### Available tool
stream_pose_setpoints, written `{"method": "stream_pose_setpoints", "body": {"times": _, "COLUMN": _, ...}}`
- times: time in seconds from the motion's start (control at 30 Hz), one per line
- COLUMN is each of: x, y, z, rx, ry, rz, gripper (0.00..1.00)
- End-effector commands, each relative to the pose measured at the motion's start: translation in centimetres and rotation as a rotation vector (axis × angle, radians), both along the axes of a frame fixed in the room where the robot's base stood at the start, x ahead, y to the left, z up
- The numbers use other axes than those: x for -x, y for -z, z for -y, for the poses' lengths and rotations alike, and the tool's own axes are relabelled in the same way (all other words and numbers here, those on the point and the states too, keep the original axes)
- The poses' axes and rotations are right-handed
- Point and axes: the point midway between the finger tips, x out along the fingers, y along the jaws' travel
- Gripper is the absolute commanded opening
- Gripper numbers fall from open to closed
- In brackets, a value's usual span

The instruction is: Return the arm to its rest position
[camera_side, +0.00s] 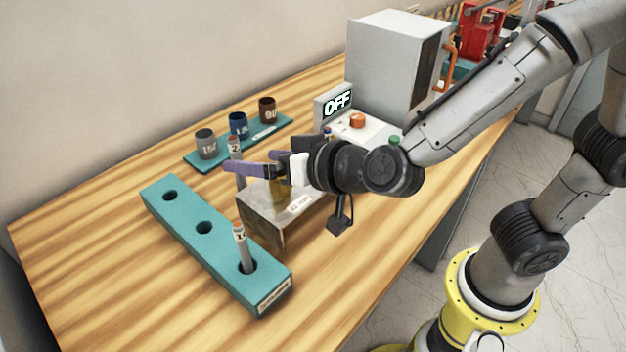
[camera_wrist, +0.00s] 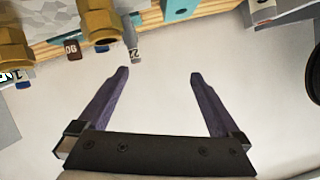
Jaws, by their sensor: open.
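My gripper (camera_side: 255,169) is open and empty, its purple fingers reaching left above the grey metal box (camera_side: 262,224) in the side view. In the wrist view the gripper's fingers (camera_wrist: 159,74) are spread with only pale surface between them. A grey bushing marked 2 (camera_side: 234,147) stands upright behind the fingers; its base is hidden. It also shows in the wrist view (camera_wrist: 131,36), beside brass fittings (camera_wrist: 101,22). Another grey bushing (camera_side: 243,250) stands slightly tilted in the near hole of the teal block (camera_side: 183,222). The block's two other holes are empty.
A teal rack (camera_side: 262,134) holds a grey, a blue and a brown cup. A large grey cabinet (camera_side: 385,62) is behind. The front-left table is clear.

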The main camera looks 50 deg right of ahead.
Motion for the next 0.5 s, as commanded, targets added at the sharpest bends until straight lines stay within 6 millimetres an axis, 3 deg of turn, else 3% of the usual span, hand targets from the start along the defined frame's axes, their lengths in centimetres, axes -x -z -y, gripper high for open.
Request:
{"method": "stream_pose_setpoints", "body": {"times": 0.1, "x": 0.4, "y": -2.4, "z": 1.0, "rx": -0.057, "ry": -0.111, "rz": -0.042, "gripper": 1.00}}
{"method": "stream_pose_setpoints", "body": {"times": 0.27, "x": 3.1, "y": -4.1, "z": 3.2, "rx": -0.050, "ry": -0.246, "rz": -0.124, "gripper": 1.00}}
{"method": "stream_pose_setpoints", "body": {"times": 0.5, "x": 9.9, "y": -3.4, "z": 9.4, "rx": 0.093, "ry": -0.315, "rz": -0.326, "gripper": 1.00}}
